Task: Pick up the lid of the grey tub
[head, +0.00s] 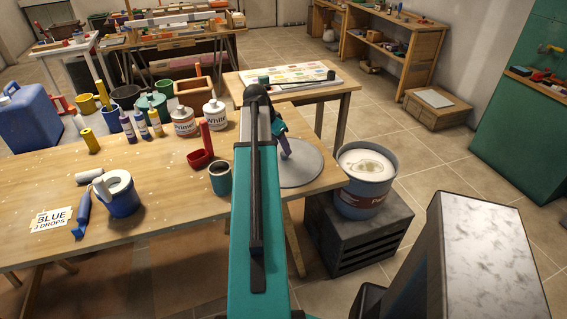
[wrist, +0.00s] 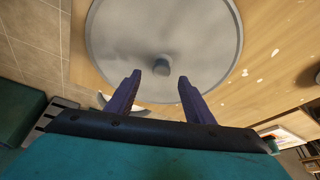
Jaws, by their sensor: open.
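The lid (head: 312,172) is a flat grey disc lying on the right end of the wooden workbench. In the wrist view the lid (wrist: 190,30) fills the top middle, with a small round knob (wrist: 161,66) at its centre. My gripper (wrist: 160,77) is open and empty, and in this view the knob shows between and just beyond its two purple fingertips. In the head view my gripper (head: 285,150) is over the lid, partly hidden by my arm. The grey tub (head: 361,190) stands open to the right of the bench, with pale contents and a red label.
The tub stands on a dark slatted crate (head: 350,240). On the workbench (head: 160,195), a teal cup (head: 220,178) and a red holder (head: 200,158) are left of my arm. White bottles (head: 214,114) and several pots stand behind. A second table (head: 340,85) is behind the lid.

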